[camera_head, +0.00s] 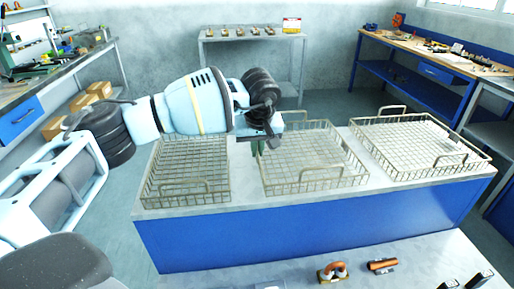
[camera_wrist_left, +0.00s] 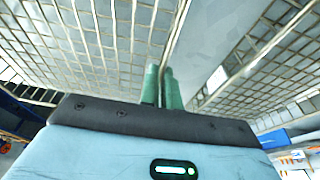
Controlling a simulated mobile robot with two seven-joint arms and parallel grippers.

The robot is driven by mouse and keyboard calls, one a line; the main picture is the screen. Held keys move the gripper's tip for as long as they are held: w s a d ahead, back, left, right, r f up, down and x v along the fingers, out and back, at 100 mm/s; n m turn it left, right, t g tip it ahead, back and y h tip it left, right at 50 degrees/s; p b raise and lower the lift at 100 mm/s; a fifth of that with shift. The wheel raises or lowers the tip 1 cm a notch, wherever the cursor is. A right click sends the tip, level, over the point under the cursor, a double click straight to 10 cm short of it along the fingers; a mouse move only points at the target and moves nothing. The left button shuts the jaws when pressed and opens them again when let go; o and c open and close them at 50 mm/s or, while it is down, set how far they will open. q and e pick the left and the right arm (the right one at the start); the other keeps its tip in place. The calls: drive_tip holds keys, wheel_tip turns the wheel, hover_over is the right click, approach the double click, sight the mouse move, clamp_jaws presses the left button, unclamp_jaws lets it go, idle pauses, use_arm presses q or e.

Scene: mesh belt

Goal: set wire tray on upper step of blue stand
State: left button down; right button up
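Three wire mesh trays rest on a blue-sided bench with a pale top (camera_head: 420,195): a left tray (camera_head: 187,165), a middle tray (camera_head: 315,160) and a right tray (camera_head: 420,148). Each has wire loop handles. My left gripper (camera_head: 258,147) points down at the left side of the middle tray. In the left wrist view its green fingers (camera_wrist_left: 163,85) are close together, and a tray's rim (camera_wrist_left: 172,40) runs to between them; they look shut on it. The middle tray looks level on the bench. I cannot make out a separate upper step. My right gripper is not in view.
A near table (camera_head: 400,255) holds a orange-handled tool (camera_head: 332,271) and a brown cylinder (camera_head: 382,265). A grey shelf (camera_head: 250,38) stands at the back. Workbenches stand at the left and right (camera_head: 440,60). The left and middle trays stand close together.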

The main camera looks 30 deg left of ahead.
use_arm(q)
drive_tip(key=c, duration=2.1)
unclamp_jaws()
drive_tip(key=shift+f, duration=0.15)
drive_tip(key=o, duration=0.5)
drive_tip(key=v, duration=1.2)
